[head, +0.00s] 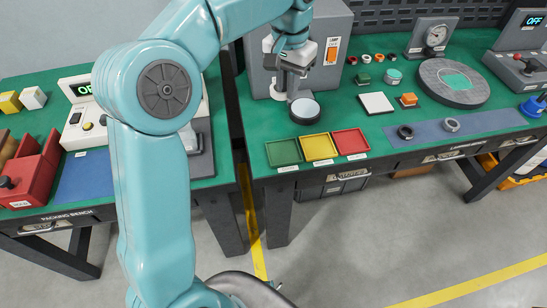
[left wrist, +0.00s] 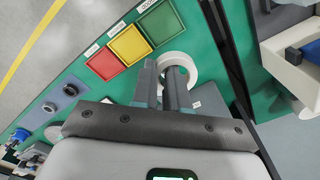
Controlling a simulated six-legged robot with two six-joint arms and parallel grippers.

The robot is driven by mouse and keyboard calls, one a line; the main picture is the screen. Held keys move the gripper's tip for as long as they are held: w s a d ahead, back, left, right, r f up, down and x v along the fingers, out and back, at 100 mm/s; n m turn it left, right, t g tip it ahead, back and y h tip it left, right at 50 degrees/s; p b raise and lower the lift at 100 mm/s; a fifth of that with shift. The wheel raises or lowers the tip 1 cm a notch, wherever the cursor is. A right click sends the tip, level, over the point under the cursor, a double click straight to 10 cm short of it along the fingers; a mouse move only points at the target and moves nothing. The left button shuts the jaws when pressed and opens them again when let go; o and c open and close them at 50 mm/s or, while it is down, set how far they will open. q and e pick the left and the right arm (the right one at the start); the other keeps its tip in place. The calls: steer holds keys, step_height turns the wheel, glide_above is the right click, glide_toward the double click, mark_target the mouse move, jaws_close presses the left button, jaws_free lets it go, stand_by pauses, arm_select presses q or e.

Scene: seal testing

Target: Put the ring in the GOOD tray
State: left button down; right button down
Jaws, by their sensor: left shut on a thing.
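My left gripper (head: 290,85) is shut in front of the grey lamp tester and points down, above the left part of the right-hand green bench. It also shows in the left wrist view (left wrist: 164,82), its two fingers close together. The ring is between the fingertips, mostly hidden by them. A pale round piece (left wrist: 180,62) shows just behind the fingertips; I cannot tell whether it is part of the ring. The GOOD tray is the green tray (head: 284,153) at the bench's front edge, left of the yellow tray; it also shows in the left wrist view (left wrist: 161,22).
A white-topped round disc (head: 305,110) stands between gripper and trays. The yellow tray (head: 319,147) and red tray (head: 351,141) sit right of the green one. A dark ring (head: 405,132) and a grey ring (head: 451,125) lie on a blue-grey mat. A gap separates both benches.

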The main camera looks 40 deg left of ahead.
arm_select(q)
steer(key=b, duration=0.2)
glide_above(289, 155)
step_height(289, 155, down, 16)
steer(key=shift+r, duration=0.25)
steer(key=shift+a+f+b, duration=0.1)
steer(key=shift+f+b, duration=0.2)
steer(key=shift+f, duration=2.05)
steer(key=shift+f, duration=0.15)
steer(key=c, duration=1.4)
jaws_free()
